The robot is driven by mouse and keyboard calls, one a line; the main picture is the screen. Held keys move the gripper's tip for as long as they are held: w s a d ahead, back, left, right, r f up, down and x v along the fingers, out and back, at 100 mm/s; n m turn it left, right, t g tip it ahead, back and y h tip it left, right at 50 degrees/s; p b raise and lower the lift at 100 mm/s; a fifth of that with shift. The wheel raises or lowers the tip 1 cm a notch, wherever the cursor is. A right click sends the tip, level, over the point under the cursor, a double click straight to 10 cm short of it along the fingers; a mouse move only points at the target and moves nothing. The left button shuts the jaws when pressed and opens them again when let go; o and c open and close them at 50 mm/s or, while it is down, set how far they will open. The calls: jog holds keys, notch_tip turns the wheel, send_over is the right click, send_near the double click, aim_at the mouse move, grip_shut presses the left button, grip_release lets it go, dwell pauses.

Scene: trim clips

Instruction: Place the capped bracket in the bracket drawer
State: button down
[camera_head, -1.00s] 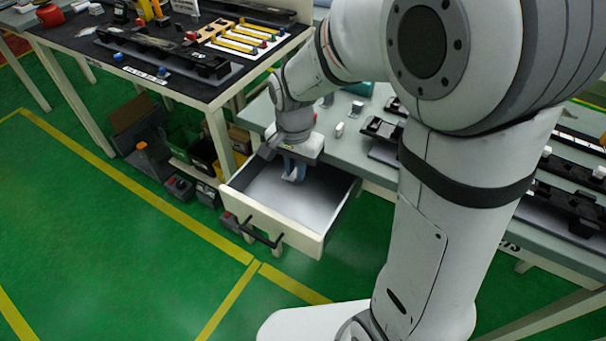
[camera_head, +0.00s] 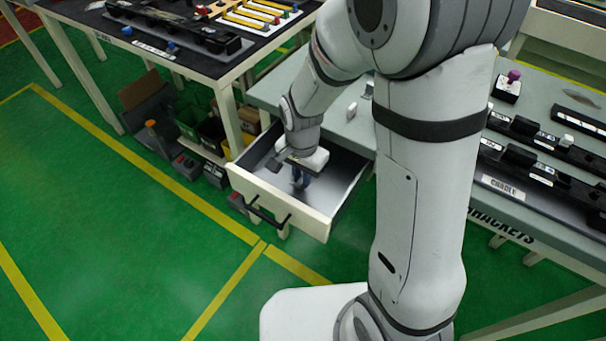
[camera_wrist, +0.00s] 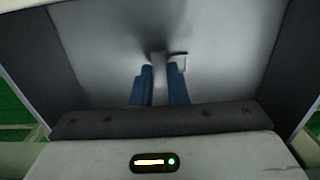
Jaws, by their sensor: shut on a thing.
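The bracket drawer (camera_head: 318,222) is pulled out from the grey-green bench, with a pale front, a black handle and a grey floor. My gripper (camera_head: 300,180) is inside the drawer opening, pointing down; its blue fingers also show in the wrist view (camera_wrist: 160,82). They are shut on a small grey bracket (camera_wrist: 159,66), whose whitish end part (camera_wrist: 179,60) sticks out beside the right finger. The bracket is close over the drawer floor (camera_wrist: 220,70); I cannot tell whether it touches. My wrist and fingers hide most of it in the head view.
The bench (camera_head: 352,128) behind the drawer holds a small white block (camera_head: 352,110) and dark fixtures (camera_head: 530,165) at the right. A dark-topped table (camera_head: 170,50) with racks stands at the left. Bins (camera_head: 195,125) stand under it. The drawer's side walls are near my gripper.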

jog(key=shift+f, duration=0.15)
jog(key=c, duration=1.4)
grip_release()
jog(key=shift+c, duration=0.2)
notch_tip(320, 180, up, 12)
jog(key=p, duration=0.2)
jog(key=s+d+r+n+t, duration=0.2)
jog(key=s+d+r+n, duration=0.4)
jog(key=s+d, duration=0.5)
jog(key=shift+n, duration=0.8)
